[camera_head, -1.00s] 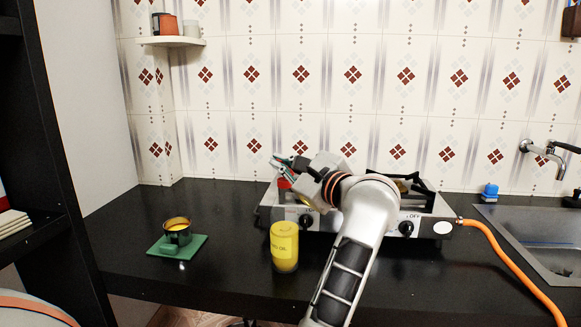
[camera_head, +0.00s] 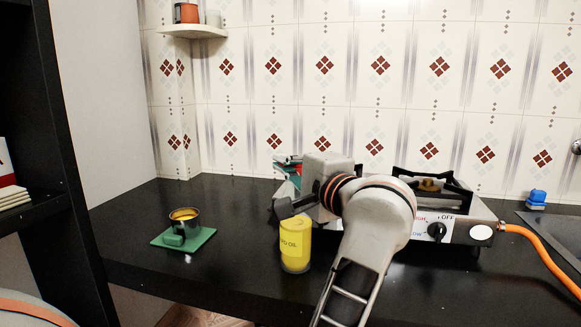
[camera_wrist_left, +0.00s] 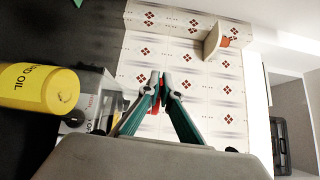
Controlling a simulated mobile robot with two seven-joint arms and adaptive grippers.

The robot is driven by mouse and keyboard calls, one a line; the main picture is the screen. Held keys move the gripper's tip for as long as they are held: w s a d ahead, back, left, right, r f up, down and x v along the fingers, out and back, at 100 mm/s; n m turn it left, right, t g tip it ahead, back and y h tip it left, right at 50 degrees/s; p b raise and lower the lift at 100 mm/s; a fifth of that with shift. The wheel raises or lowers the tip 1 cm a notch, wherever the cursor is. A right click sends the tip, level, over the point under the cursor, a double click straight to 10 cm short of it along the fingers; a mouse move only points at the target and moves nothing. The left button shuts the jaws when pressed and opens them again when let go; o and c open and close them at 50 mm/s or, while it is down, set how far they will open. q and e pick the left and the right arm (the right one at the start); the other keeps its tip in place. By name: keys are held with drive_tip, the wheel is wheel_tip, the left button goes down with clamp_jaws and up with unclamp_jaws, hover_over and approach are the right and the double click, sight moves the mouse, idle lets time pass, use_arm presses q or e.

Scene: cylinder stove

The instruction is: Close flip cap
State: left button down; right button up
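A yellow oil bottle (camera_head: 295,246) with a dark-lettered label stands upright on the black counter in front of the stove; in the left wrist view it (camera_wrist_left: 30,88) lies at the left edge. I cannot make out its cap. My left gripper (camera_head: 287,163) is behind and above the bottle, its fingers pointing away toward the wall. In the left wrist view the left gripper's (camera_wrist_left: 160,77) teal-edged fingers converge until the tips meet or nearly meet. A small red patch shows between them; I cannot tell what it is. My right gripper is not in view.
A gas stove (camera_head: 462,227) stands behind my left arm with an orange hose (camera_head: 540,255). A dark cup sits on a green mat (camera_head: 206,235) at left. A small shelf (camera_head: 192,31) is on the wall. Counter is clear between mat and bottle.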

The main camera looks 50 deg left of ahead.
use_arm(q)
drive_tip(key=shift+f+n, duration=0.25)
drive_tip(key=shift+n, duration=0.15)
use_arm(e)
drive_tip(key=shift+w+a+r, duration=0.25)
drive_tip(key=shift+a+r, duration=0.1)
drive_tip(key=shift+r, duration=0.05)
use_arm(q)
drive_tip(key=c, duration=2.2)
unclamp_jaws()
drive_tip(key=shift+c, duration=0.2)
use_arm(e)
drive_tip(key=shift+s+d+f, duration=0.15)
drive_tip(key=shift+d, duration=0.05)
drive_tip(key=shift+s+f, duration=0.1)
use_arm(q)
drive_tip(key=shift+d, duration=0.1)
drive_tip(key=v, duration=1.2)
